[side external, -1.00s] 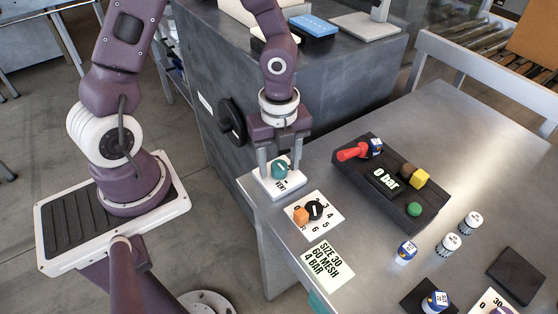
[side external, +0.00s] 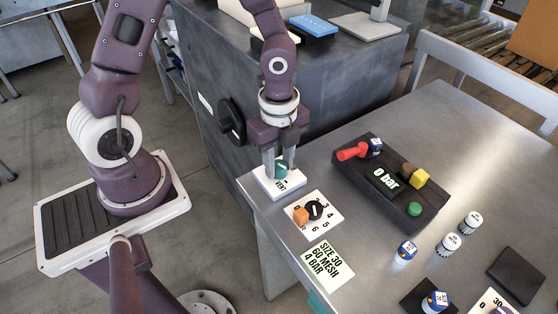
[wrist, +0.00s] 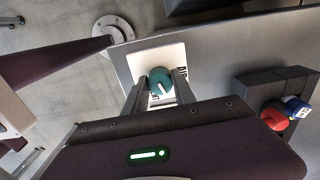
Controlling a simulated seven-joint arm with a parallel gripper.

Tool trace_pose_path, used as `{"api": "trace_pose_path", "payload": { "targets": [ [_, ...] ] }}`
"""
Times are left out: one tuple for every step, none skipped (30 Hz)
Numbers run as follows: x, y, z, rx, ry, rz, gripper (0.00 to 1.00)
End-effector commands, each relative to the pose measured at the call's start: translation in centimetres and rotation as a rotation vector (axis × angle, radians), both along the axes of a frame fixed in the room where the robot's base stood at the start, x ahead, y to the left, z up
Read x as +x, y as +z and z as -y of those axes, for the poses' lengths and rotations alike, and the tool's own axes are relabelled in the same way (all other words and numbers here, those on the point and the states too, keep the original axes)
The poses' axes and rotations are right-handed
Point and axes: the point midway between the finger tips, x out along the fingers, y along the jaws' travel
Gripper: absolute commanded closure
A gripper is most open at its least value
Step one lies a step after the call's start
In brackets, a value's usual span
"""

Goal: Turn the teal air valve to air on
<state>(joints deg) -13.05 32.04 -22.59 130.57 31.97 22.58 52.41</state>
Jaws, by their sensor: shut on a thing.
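The teal air valve (side external: 281,167) is a round knob with a white pointer line on a white plate (side external: 277,190) at the table's near-left corner. My gripper (side external: 282,170) points down from above and is shut on the knob, a finger on either side. The fingers partly hide the knob in the side view.
A dial card (side external: 330,222) with a black knob and an orange block lies close in front of the valve plate. A dark console (side external: 350,181) reading "0 bar" stands to the right, with red, yellow and green parts. Several small jars stand farther right.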

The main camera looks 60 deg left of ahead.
Motion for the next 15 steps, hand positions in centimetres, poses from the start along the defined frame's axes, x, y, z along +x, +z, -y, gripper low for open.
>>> {"api": "trace_pose_path", "payload": {
  "targets": [
    [0.0,0.04,-0.03,0.002,0.04,0.001,1.0],
    [-0.01,0.04,-0.03,0.002,0.069,0.001,1.0],
    [-0.01,0.05,0.0,0.001,0.107,0.001,1.0],
    [0.0,0.05,-0.01,0.001,0.135,0.001,1.0],
    [0.01,0.05,-0.03,0.002,0.165,0.002,1.0],
    [0.01,0.06,-0.02,0.001,0.204,0.002,1.0],
    [0.01,0.06,0.0,0.001,0.231,0.002,1.0],
    [0.01,0.06,0.0,0.001,0.26,0.002,1.0],
    [0.01,0.06,-0.01,0.001,0.299,0.002,1.0],
    [0.0,0.06,-0.01,0.001,0.327,0.002,1.0],
    [0.0,0.06,-0.02,0.001,0.356,0.002,1.0],
    [-0.01,0.06,-0.02,0.001,0.394,0.002,1.0],
    [-0.01,0.06,-0.01,0.001,0.422,0.002,1.0],
    [-0.02,0.05,-0.01,0.001,0.451,0.002,1.0],
    [-0.03,0.05,0.0,0.001,0.488,0.002,1.0]
  ]
}}
